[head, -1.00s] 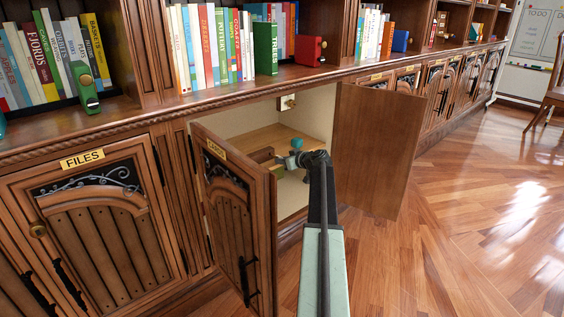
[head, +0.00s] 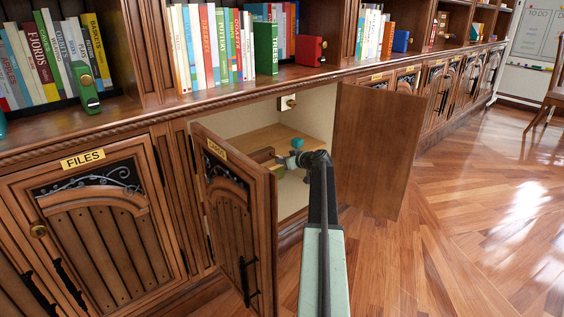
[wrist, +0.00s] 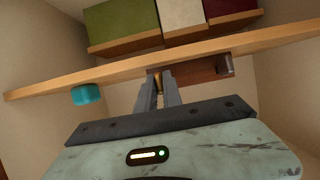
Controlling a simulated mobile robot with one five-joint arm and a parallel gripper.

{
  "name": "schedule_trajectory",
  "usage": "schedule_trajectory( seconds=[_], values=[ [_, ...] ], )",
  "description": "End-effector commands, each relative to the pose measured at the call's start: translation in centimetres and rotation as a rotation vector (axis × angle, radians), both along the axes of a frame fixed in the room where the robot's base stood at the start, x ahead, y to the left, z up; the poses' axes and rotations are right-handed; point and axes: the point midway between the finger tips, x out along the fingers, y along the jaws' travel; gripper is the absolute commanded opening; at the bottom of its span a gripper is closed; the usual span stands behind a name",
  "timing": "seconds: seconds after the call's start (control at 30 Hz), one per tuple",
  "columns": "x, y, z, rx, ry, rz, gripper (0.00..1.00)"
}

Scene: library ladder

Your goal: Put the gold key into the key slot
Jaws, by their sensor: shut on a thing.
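My gripper (head: 281,159) is inside the open cabinet, and it also shows in the wrist view (wrist: 158,92). Its fingers are close together, with a small gold piece (wrist: 157,80) at their tips. This looks like the gold key, mostly hidden by the fingers. I cannot tell whether the gold piece touches or enters the block, and no slot opening shows clearly.
The left cabinet door (head: 232,215) and right door (head: 377,150) stand open around my arm. A teal object (wrist: 88,95) is near the wooden shelf board (wrist: 60,82). Green, white and red boxes (wrist: 122,22) fill the top of the wrist view.

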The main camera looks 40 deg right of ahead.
Motion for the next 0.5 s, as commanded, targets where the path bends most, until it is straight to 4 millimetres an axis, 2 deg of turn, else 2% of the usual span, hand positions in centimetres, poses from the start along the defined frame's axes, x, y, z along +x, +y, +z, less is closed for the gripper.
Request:
schedule_trajectory(
  seconds=[0.5],
  values=[
    [0.71, -0.06, 0.01, 0.000, 0.000, 0.000, 0.00]
  ],
)
